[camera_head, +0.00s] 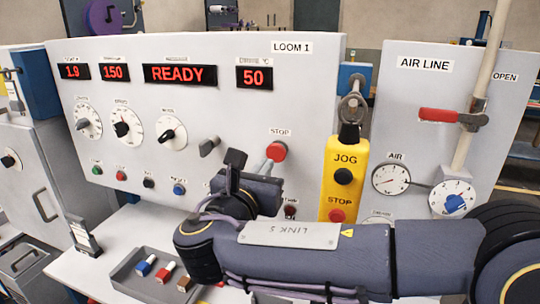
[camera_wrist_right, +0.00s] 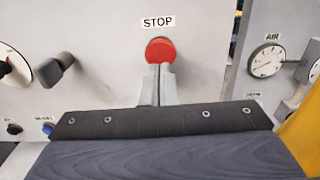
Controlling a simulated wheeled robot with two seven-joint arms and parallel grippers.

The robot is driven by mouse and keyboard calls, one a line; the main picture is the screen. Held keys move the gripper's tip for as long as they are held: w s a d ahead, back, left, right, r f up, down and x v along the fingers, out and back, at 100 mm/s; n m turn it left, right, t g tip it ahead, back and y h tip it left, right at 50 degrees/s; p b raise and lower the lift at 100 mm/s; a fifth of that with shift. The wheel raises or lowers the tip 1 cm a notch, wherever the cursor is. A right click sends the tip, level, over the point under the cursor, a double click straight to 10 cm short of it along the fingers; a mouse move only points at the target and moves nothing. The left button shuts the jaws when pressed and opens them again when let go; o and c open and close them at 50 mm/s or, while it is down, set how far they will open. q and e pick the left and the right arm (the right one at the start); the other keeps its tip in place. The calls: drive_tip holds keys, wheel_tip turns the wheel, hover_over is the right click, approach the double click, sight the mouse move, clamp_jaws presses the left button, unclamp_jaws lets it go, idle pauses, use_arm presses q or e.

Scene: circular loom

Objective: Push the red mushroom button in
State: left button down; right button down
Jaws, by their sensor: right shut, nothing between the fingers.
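The red mushroom button (camera_head: 276,151) sits under a STOP label on the loom's grey front panel (camera_head: 240,115). It also shows in the right wrist view (camera_wrist_right: 160,50), near the top middle. My right gripper (camera_head: 268,164) is shut and empty, with its fingertips just in front of the button. In the wrist view the fingertips (camera_wrist_right: 160,68) overlap the button's lower edge. I cannot tell whether they touch it, or how far in the button is. My left gripper is not in view.
A yellow JOG pendant (camera_head: 343,190) with its own red STOP button (camera_head: 337,215) hangs right of the button. A dark selector knob (camera_head: 209,146) stands to the left. A grey tray (camera_head: 128,276) with several coloured pieces lies on the ledge. The AIR LINE panel (camera_head: 410,120) is at right.

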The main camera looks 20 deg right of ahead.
sight(275, 153)
drive_tip(key=shift+p+x, duration=0.35)
drive_tip(key=shift+x, duration=1.65)
